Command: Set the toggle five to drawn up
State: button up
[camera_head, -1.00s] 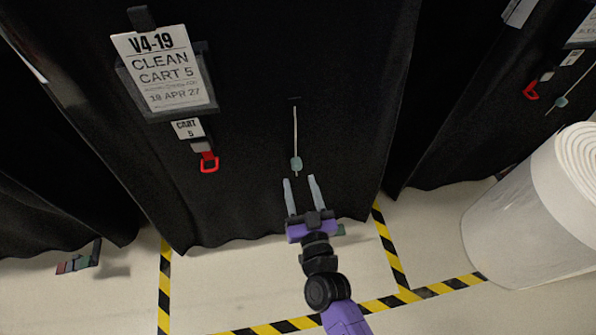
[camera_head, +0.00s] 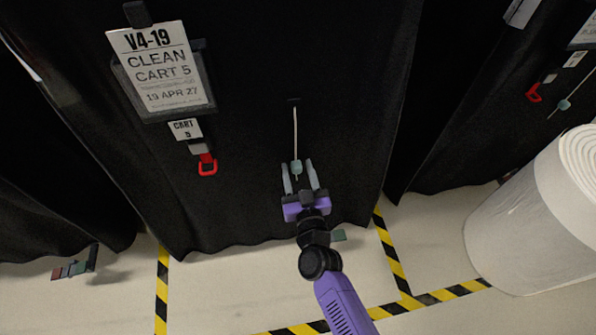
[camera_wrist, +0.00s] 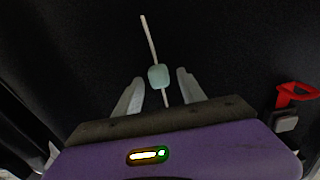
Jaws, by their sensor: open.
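The toggle (camera_head: 296,167) of cart 5 is a small pale green bead on a white cord (camera_head: 295,130) that hangs down the front of the black cover (camera_head: 250,150). My gripper (camera_head: 300,174) is open just below and around the toggle in the head view, with a finger on either side. In the wrist view the toggle (camera_wrist: 159,76) sits between and slightly beyond the open fingertips (camera_wrist: 160,82), and the cord's lower end runs back between the fingers. I see no finger touching the toggle.
A red hook (camera_head: 207,165) hangs under the cart 5 tag (camera_head: 185,129), left of the toggle. A large white roll (camera_head: 530,220) stands at the right. Yellow-black tape (camera_head: 390,250) marks the floor. Another covered cart with its own toggle stands at the right.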

jog(key=shift+c, duration=0.2)
grip_shut()
dwell(1.2)
